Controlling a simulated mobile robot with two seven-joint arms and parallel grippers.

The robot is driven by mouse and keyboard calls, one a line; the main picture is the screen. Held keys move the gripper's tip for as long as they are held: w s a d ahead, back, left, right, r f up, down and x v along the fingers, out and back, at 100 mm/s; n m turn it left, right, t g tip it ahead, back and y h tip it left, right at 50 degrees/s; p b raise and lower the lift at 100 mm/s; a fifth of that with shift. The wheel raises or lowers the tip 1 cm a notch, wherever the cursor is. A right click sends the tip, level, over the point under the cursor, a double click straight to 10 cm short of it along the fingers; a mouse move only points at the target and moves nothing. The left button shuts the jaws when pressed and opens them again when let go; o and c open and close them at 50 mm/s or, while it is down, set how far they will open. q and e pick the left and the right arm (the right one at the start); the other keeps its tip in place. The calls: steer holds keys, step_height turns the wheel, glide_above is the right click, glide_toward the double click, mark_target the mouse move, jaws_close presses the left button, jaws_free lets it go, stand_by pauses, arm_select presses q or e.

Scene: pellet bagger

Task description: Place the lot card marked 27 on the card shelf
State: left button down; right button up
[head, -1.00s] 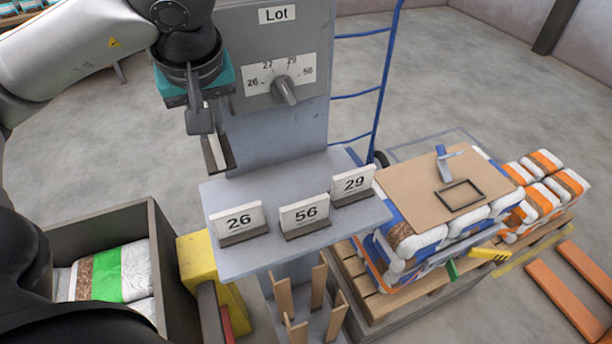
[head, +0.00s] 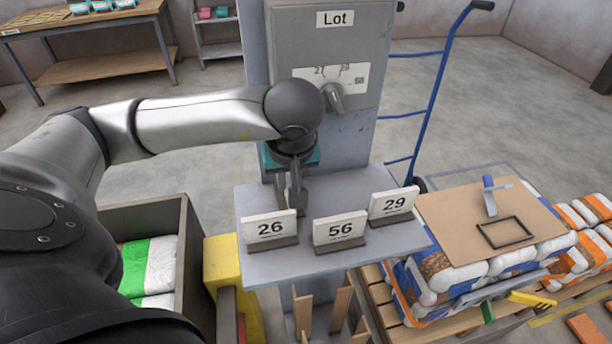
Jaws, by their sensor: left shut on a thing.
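My left gripper (head: 290,208) is over the back left of the shelf, behind the 26 card, pointing down. It is shut on a lot card that is mostly hidden by the fingers and the 26 card. The held card's number does not show, and I cannot tell whether it touches the shelf. My right gripper is out of view.
A lot dial (head: 333,97) is on the column above the shelf, partly covered by my arm. A yellow block (head: 221,272) and a bin of bags (head: 187,262) are at left. A cardboard-topped bag stack (head: 465,215) is right. The shelf's back middle is clear.

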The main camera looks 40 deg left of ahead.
arm_select(q)
steer(key=w, duration=0.1)
steer(key=w+d, duration=0.1)
steer(key=w, duration=0.1)
steer(key=shift+d, duration=0.25)
steer(key=shift+w+f, duration=0.15)
steer(key=shift+f, duration=0.45)
steer(key=shift+f, duration=0.2)
steer(key=c, duration=0.9)
jaws_free()
steer(key=shift+r, duration=0.1)
steer(key=shift+r, duration=0.1)
